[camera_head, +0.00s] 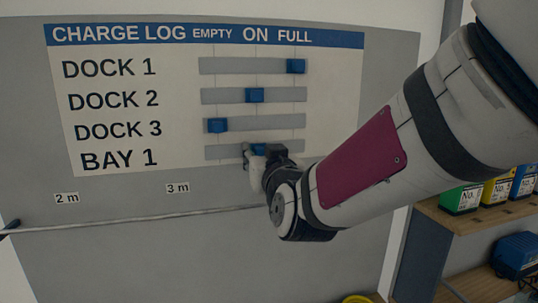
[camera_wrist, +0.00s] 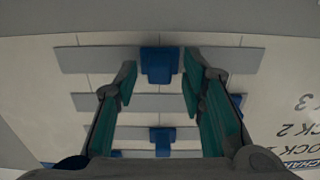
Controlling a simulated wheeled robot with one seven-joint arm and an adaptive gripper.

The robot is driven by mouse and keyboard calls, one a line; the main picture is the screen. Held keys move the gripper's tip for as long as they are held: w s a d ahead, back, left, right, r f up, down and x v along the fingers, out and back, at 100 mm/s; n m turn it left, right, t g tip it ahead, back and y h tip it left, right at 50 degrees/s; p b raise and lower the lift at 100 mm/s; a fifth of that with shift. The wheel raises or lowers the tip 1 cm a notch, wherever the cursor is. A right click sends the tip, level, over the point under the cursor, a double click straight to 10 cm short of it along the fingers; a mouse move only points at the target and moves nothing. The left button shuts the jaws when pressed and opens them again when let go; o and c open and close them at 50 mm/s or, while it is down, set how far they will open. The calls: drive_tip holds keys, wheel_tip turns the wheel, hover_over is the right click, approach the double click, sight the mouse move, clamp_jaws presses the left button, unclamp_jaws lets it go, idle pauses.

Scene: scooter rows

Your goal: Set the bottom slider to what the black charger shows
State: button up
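The charge log board (camera_head: 120,115) has rows DOCK 1, DOCK 2, DOCK 3 and BAY 1, with columns EMPTY, ON and FULL. The bottom slider's blue knob (camera_head: 259,149) is on the BAY 1 rail (camera_head: 222,153), about under ON. It also shows in the wrist view (camera_wrist: 160,65), which sees the board upside down. My gripper (camera_head: 262,152) is at this knob. In the wrist view its green-padded fingers (camera_wrist: 159,75) stand open on either side of the knob, with small gaps visible. The black charger is not seen in either view.
Above, the DOCK 1 knob (camera_head: 296,66) is at FULL, the DOCK 2 knob (camera_head: 255,95) at ON, the DOCK 3 knob (camera_head: 217,125) at EMPTY. Shelves at right hold numbered boxes (camera_head: 461,198) and a blue device (camera_head: 516,254).

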drive_tip(key=v, duration=0.7)
drive_tip(key=shift+s, duration=0.25)
drive_tip(key=shift+d, duration=0.1)
drive_tip(key=s+d+f+m+g+h, duration=0.1)
drive_tip(key=s+d+f+g, duration=0.4)
drive_tip(key=s+d, duration=0.5)
drive_tip(key=s+d+f+m+g+h, duration=0.2)
drive_tip(key=s+d+f+g+h, duration=0.2)
drive_tip(key=s+d, duration=0.6)
drive_tip(key=s+f+g+b, duration=0.1)
drive_tip(key=g, duration=0.1)
drive_tip(key=shift+f+g, duration=0.35)
drive_tip(key=shift+g, duration=0.05)
drive_tip(key=shift+a, duration=0.1)
idle(1.7)
